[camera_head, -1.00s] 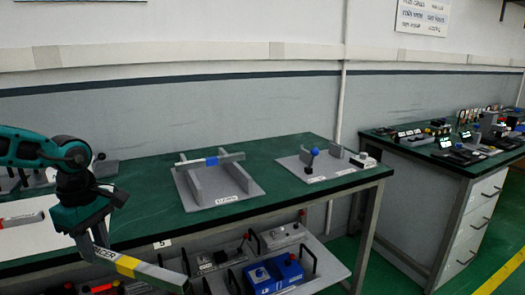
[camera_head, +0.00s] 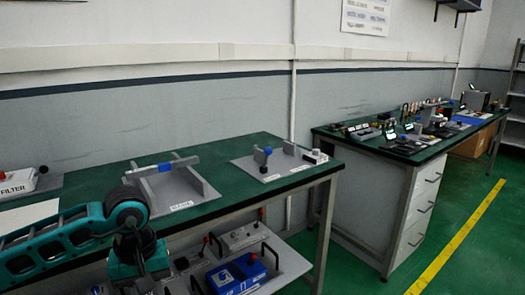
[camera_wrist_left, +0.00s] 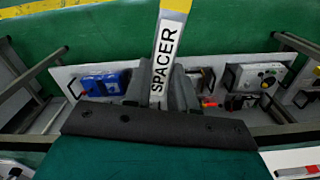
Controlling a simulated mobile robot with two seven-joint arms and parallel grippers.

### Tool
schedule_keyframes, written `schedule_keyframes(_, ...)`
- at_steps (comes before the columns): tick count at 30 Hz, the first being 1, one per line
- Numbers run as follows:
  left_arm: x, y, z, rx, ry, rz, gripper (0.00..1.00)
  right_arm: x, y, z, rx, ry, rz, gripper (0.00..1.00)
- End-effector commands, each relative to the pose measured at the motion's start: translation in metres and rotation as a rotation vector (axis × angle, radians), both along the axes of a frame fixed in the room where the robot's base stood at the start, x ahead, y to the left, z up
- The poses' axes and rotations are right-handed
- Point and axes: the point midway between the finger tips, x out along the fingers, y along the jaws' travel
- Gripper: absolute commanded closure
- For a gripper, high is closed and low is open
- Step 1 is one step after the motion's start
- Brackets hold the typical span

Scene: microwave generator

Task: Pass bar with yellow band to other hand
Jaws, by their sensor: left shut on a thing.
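The grey bar with the yellow band (camera_wrist_left: 167,50) shows in the left wrist view, marked SPACER, running from the jaws up to the top edge. Its yellow band is at the top of that picture. My left gripper (camera_wrist_left: 162,92) is shut on the bar's near end. In the head view my left gripper (camera_head: 143,270) is low in the picture, in front of the bench edge, and the bar cannot be made out there. My right gripper is in neither view.
A green bench (camera_head: 225,205) carries a grey stand (camera_head: 190,188) with a blue-banded bar across it, and a small fixture at right. A FILTER box (camera_head: 18,184) stands at left. Boxes fill the lower shelf. Another bench (camera_head: 390,155) stands at right, with open floor before it.

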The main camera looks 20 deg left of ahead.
Motion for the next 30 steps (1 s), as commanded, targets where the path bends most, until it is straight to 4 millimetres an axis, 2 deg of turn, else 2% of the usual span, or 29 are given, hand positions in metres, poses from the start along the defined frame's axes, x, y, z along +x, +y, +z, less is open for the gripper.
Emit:
schedule_keyframes(1,0.008,-0.022,0.005,-0.008,-0.008,-0.094,1.00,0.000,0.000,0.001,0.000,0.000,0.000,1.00)
schedule_keyframes(3,0.015,-0.046,0.009,-0.005,-0.007,-0.219,1.00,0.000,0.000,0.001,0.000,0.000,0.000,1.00)
schedule_keyframes(9,0.028,-0.100,0.024,-0.001,-0.003,-0.504,1.00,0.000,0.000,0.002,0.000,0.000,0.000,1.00)
schedule_keyframes(13,0.031,-0.118,0.030,-0.001,0.001,-0.603,1.00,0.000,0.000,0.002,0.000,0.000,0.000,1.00)
schedule_keyframes(23,0.032,-0.131,0.037,-0.003,-0.001,-0.666,1.00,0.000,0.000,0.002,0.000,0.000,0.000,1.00)
schedule_keyframes(26,0.033,-0.146,0.046,-0.001,-0.003,-0.720,1.00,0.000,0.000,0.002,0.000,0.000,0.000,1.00)
schedule_keyframes(30,0.035,-0.178,0.064,0.000,-0.004,-0.846,1.00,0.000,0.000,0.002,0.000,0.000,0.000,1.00)
